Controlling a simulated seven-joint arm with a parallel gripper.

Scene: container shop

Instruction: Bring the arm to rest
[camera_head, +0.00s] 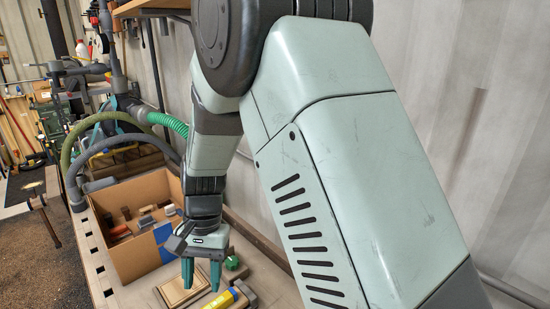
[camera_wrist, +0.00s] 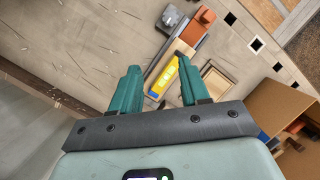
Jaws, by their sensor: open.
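My gripper (camera_head: 202,276) hangs from my arm above the bench, with its two green fingers pointing down. In the wrist view my gripper (camera_wrist: 158,88) shows its fingers spread apart with nothing held between them. A yellow and blue item (camera_wrist: 163,78) lies below, in line with the gap between the fingers. It also shows in the head view (camera_head: 220,300), near the bottom edge. My upper arm hides much of the right side of the head view.
A cardboard box (camera_head: 140,253) with several blocks inside stands left of my gripper. A wooden framed panel (camera_head: 182,290) lies below. A green piece (camera_head: 231,263) is close by. A grey piece (camera_wrist: 170,18) and an orange-brown block (camera_wrist: 198,25) lie on the bench. Hoses (camera_head: 100,125) curve behind the box.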

